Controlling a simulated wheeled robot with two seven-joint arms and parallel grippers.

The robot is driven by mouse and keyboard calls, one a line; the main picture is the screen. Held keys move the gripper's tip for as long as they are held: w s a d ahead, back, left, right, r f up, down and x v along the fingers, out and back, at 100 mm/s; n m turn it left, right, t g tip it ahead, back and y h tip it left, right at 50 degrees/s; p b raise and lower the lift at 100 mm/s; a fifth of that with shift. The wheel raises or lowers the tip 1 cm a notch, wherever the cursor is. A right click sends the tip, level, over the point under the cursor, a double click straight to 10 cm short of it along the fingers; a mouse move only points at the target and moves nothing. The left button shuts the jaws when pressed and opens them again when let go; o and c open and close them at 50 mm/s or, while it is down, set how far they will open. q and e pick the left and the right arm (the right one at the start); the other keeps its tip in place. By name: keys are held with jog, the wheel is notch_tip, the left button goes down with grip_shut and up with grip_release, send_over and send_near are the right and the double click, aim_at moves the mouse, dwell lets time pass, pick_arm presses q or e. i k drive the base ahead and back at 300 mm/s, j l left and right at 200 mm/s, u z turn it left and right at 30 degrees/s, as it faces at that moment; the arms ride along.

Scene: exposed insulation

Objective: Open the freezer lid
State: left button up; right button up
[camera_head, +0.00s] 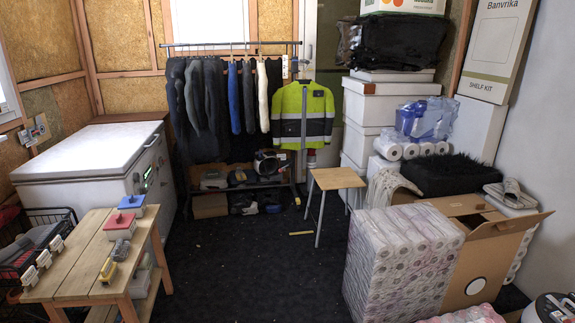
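The white chest freezer (100,165) stands against the left wall, with its front side turned toward the room. Its white lid (88,150) looks shut and lies flat on top. A dark handle or latch (152,141) shows on the lid's front edge, and a small lit panel (147,174) is on the front below it. Neither of my grippers shows in the head view.
A wooden bench (90,255) with brushes stands before the freezer, beside a black wire basket (35,245). A clothes rack (235,100) and stool (338,180) stand further back. Wrapped paper rolls (395,265) and an open cardboard box (490,245) fill the right. Dark floor between is mostly clear.

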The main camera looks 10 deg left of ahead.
aim_at(102, 150)
jog(key=i+l+u, duration=0.15)
jog(key=i+u, duration=0.25)
jog(key=i, duration=0.2)
jog(key=i+l+u, duration=0.4)
jog(key=i, duration=0.2)
jog(key=i+l+u, duration=0.85)
jog(key=l+u, duration=0.15)
jog(key=i+l+u, duration=0.25)
jog(key=l+u, duration=0.3)
jog(key=l, duration=0.15)
jog(key=i+l+u, duration=0.25)
jog(key=l, duration=0.15)
jog(key=k, duration=0.1)
